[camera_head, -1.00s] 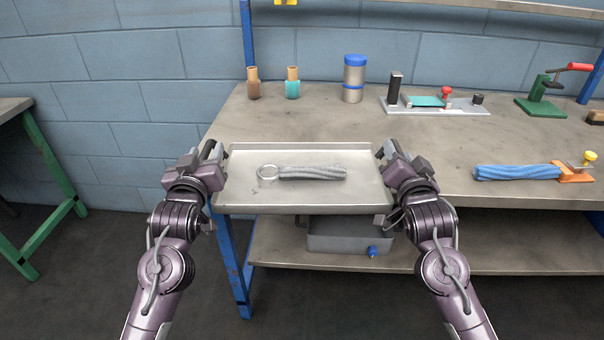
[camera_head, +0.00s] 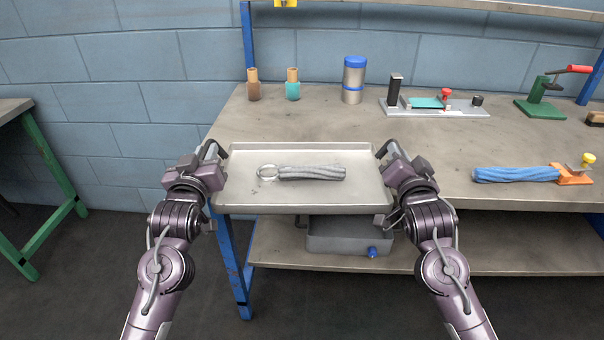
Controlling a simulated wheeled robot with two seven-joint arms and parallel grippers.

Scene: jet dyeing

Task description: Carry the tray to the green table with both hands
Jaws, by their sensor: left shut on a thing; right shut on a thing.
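The grey metal tray (camera_head: 300,200) is in the middle of the view, level, over the front left part of the blue-legged workbench. A grey fabric roll (camera_head: 312,173) with a ring at its left end lies in it. My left gripper (camera_head: 214,155) is shut on the tray's left handle. My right gripper (camera_head: 388,155) is shut on its right handle. I cannot tell whether the tray's underside touches the bench. The green-legged table (camera_head: 15,108) stands at the far left, only partly in view.
On the workbench (camera_head: 440,160) stand two small bottles (camera_head: 292,85), a blue-lidded canister (camera_head: 353,80), a fixture (camera_head: 435,105), a green press (camera_head: 540,100) and a blue fabric roll (camera_head: 515,174). A grey bin (camera_head: 350,238) sits on the lower shelf. Open floor lies between the tables.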

